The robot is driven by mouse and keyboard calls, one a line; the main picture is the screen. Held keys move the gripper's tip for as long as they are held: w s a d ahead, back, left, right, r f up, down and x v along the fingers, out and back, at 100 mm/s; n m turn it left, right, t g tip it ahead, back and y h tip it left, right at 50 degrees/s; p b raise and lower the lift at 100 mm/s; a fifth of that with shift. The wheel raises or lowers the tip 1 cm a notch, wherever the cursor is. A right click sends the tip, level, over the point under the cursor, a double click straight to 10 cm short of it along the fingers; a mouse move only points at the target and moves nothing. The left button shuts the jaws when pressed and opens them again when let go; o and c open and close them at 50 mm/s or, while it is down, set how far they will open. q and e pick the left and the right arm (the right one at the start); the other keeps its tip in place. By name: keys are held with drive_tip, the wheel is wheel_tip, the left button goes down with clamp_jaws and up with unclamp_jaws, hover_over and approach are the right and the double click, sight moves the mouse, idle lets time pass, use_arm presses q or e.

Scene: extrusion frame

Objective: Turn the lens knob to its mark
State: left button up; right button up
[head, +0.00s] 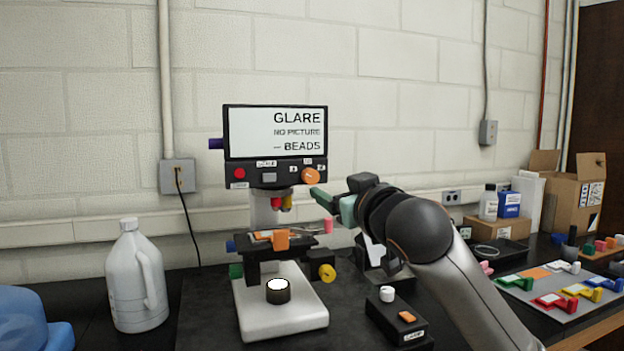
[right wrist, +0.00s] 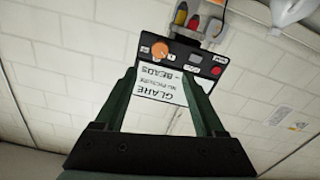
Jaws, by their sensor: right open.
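A microscope stands on the dark bench under a screen (head: 278,132) reading "GLARE NO PICTURE — BEADS". An orange round knob (head: 311,176) sits at the right of the panel below the screen; its small markings are too small to read, so I cannot confirm it is the lens knob. It also shows in the right wrist view (right wrist: 160,49), which is upside down. My right gripper (head: 334,203) is open and empty, just below and right of this knob, apart from it. Its fingers frame the screen in the wrist view (right wrist: 168,82). My left gripper is not in view.
Red and yellow lens barrels (head: 280,203) hang above the stage (head: 270,242). A yellow knob (head: 327,272) is at the stage's right. A white jug (head: 136,277) stands left. A black control box (head: 400,320) lies in front of my right arm. Boxes and bottles fill the back right.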

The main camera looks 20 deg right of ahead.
sight(312, 177)
drive_tip(key=w+p, duration=0.1)
drive_tip(key=w, duration=0.4)
drive_tip(key=w+p, duration=0.1)
drive_tip(key=w, duration=0.5)
drive_tip(key=shift+w+a+p, duration=0.2)
drive_tip(key=shift+w+p, duration=0.05)
drive_tip(key=shift+p, duration=0.1)
clamp_jaws()
